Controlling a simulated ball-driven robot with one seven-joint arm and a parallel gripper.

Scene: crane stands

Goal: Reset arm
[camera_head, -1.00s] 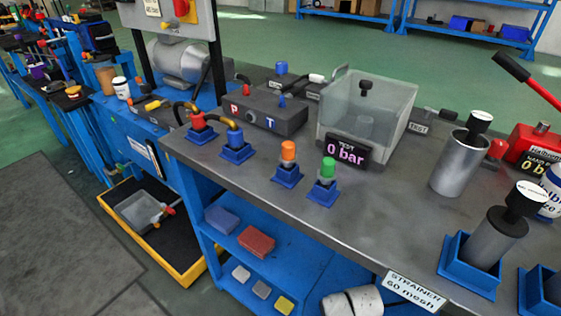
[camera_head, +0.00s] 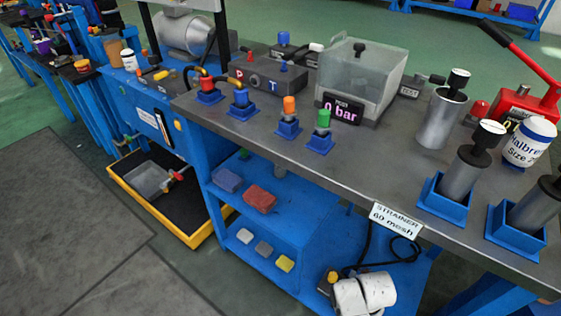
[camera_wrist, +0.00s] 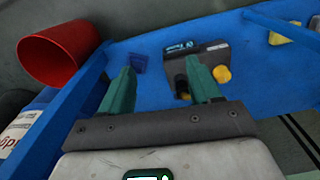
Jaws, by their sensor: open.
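My gripper (camera_wrist: 162,78) shows in the wrist view with two green fingers spread apart and nothing between them. Beyond the fingers is a blue surface (camera_wrist: 112,52) carrying a dark grey device (camera_wrist: 205,55) with a blue label and a yellow knob (camera_wrist: 222,74). Whether the fingertips touch the device cannot be told. In the head view a white rounded part, likely of my arm, shows at the bottom, below the bench edge; my fingers cannot be made out there.
A red cup (camera_wrist: 60,53) lies at upper left in the wrist view. In the head view the grey bench top (camera_head: 375,160) carries a clear tank (camera_head: 360,75), a metal cylinder (camera_head: 440,118) and blue holders. A yellow-rimmed tray (camera_head: 194,240) is at lower left. Grey floor (camera_head: 70,220) is clear.

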